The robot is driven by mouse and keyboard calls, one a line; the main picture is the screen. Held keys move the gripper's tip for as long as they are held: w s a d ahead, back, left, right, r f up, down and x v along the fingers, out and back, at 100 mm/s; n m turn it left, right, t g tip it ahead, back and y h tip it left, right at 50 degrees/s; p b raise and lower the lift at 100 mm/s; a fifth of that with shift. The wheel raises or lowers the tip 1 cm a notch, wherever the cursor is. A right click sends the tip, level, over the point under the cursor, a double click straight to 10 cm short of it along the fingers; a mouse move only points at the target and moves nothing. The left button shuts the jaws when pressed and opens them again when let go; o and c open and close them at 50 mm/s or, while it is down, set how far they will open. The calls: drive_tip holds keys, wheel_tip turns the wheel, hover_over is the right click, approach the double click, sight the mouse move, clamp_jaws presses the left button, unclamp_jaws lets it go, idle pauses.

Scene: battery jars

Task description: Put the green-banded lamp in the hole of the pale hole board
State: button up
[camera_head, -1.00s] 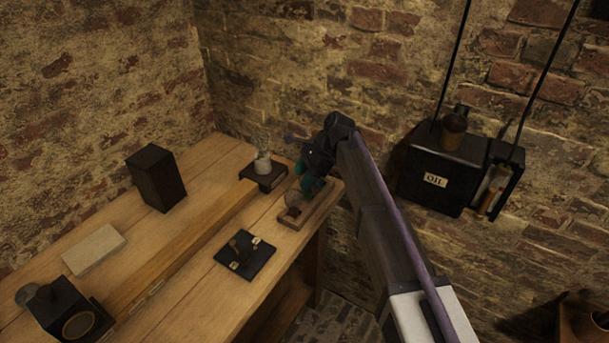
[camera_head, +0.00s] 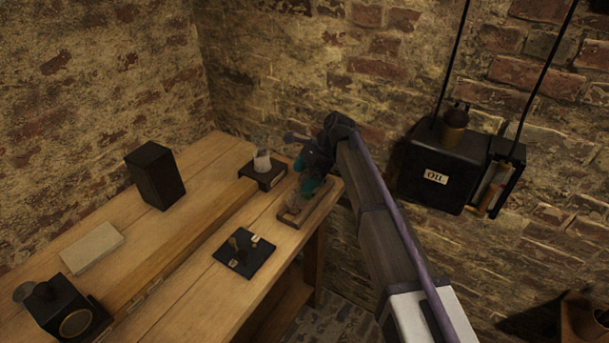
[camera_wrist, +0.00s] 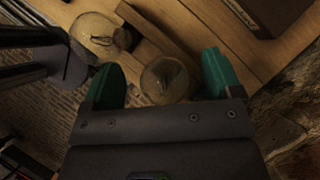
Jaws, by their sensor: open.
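My gripper (camera_head: 308,187) is over the right end of the bench, at a small wooden board (camera_head: 322,208). In the wrist view my gripper (camera_wrist: 160,64) has its two teal fingers apart, with a clear glass globe (camera_wrist: 167,82) between them and gaps on both sides. That globe seems to stand at the board; its base is hidden by the gripper body. A second glass globe (camera_wrist: 95,32) lies farther off at upper left in the wrist view. No green band shows on either globe, so I cannot tell which lamp it is. No hole is visible in the board.
A black stand (camera_head: 270,181) holds a glass item (camera_head: 262,160). A dark plate (camera_head: 245,262) with small parts lies in front. A pale slab (camera_head: 92,248), a tall black box (camera_head: 155,176) and a long wooden bar (camera_head: 185,245) are on the bench. A black oil box (camera_head: 432,178) hangs at right.

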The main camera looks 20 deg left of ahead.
drive_tip(key=p+v, duration=0.9)
drive_tip(key=v, duration=0.1)
drive_tip(key=shift+w+d+r, duration=0.15)
drive_tip(key=shift+w+r, duration=0.05)
drive_tip(key=shift+r, duration=0.1)
